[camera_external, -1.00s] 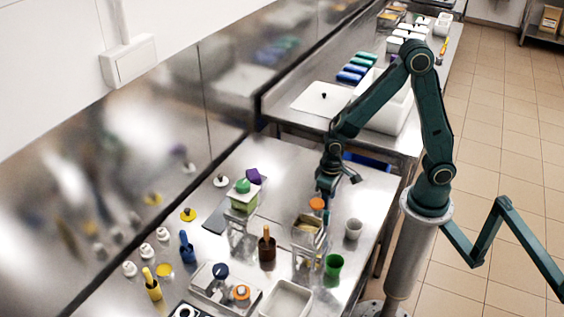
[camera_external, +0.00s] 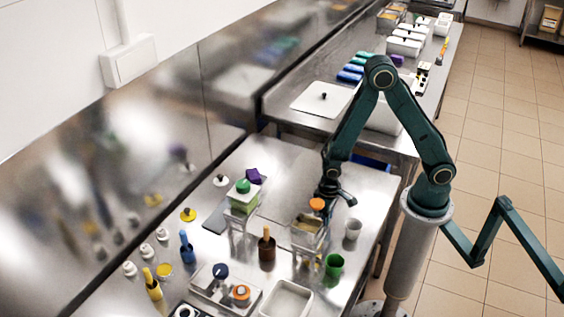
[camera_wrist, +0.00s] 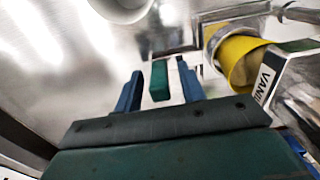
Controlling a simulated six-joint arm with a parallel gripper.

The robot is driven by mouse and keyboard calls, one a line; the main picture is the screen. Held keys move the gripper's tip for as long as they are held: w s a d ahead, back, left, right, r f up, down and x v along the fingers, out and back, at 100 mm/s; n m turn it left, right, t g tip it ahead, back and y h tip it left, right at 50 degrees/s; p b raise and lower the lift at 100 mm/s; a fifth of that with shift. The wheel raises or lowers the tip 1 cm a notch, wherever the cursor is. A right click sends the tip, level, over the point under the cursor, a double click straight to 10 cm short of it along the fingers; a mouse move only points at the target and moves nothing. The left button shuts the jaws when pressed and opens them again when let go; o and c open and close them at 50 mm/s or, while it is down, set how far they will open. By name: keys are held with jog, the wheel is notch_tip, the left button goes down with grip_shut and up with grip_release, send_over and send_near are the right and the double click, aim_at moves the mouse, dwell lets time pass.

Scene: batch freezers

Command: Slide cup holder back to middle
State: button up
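My gripper (camera_external: 346,199) is low over the near counter, just behind a small metal freezer (camera_external: 308,235) with an orange round top. Contact between fingers and holder cannot be told. The holder is too small to make out in the external view.
A second freezer with a green top (camera_external: 243,186) stands to the left. A brown bottle (camera_external: 266,248) is between them. The counter behind my gripper is mostly clear.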

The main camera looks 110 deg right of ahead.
grip_shut()
jog(key=shift+w+d, duration=0.1)
jog(key=w+d, duration=0.8)
dwell(0.5)
grip_release()
